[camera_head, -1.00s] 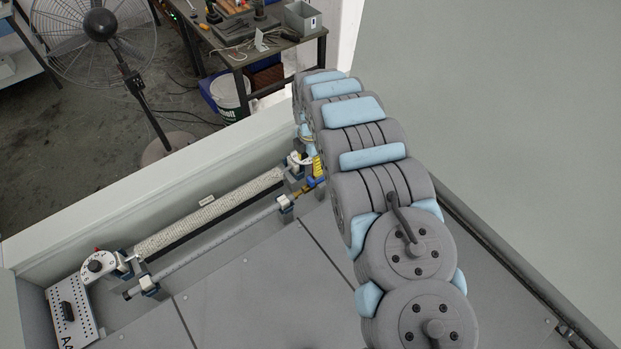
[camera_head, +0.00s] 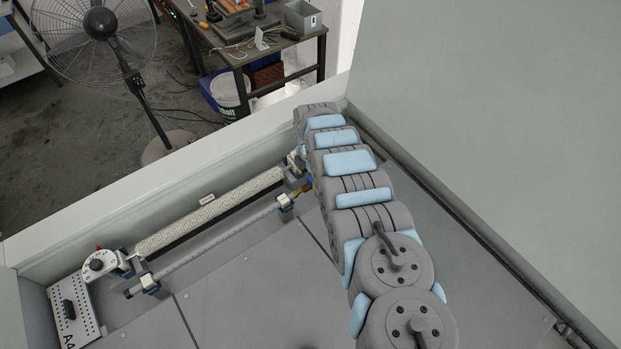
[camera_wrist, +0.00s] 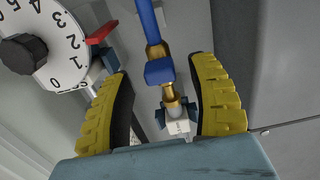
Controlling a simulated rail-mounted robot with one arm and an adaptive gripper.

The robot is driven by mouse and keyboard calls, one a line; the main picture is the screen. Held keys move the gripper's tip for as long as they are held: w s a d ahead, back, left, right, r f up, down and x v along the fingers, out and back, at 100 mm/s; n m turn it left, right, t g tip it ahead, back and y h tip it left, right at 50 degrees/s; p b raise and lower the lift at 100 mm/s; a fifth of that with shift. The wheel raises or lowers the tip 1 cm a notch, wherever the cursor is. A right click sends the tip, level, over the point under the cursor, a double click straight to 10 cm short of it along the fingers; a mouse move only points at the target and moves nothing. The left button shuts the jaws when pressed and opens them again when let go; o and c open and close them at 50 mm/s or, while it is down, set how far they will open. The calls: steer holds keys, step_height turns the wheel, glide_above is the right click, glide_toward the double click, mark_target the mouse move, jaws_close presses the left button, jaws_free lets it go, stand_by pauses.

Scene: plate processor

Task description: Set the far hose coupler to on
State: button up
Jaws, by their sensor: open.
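In the wrist view, a brass hose coupler with a blue collar (camera_wrist: 160,71) sits on a line between my fingers. A blue tube (camera_wrist: 149,22) enters it from the top, and a small white tag (camera_wrist: 178,127) is at its lower end. My gripper (camera_wrist: 160,78) is open, with one yellow ridged finger on each side and visible gaps to the collar in this view. In the head view, my arm hides the gripper and most of the far coupler. Only a bit of brass (camera_head: 304,188) shows beside the arm.
A white numbered dial (camera_wrist: 45,45) with a black knob and red pointer (camera_wrist: 102,33) lies left of the coupler. A similar near dial (camera_head: 98,264) stands at the trough's left end. A wrapped roller (camera_head: 210,212) and thin rod (camera_head: 215,242) run along the wall. The grey floor panels are clear.

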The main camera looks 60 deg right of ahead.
steer(key=shift+f, duration=0.55)
jaws_close()
